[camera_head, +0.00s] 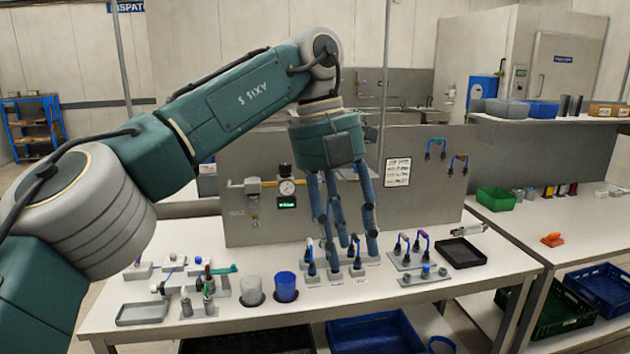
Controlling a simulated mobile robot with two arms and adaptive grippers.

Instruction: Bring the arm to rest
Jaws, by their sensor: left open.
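My left arm comes in from the left and bends over at the top. Its gripper (347,243) points straight down over the middle of the white table (400,294). The long blue fingers are spread and nothing shows between them. Behind and below the fingertips stand several small grey blocks with coloured tube loops (311,268). Whether the fingertips touch any of them cannot be told from this view. My right gripper is not in view.
A grey cup (251,290) and a blue cup (286,287) stand left of the blocks. A grey plate with loops (419,252) and a black tray (461,252) lie to the right. A grey panel with a gauge (287,188) rises behind. Blue crates (375,332) sit below.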

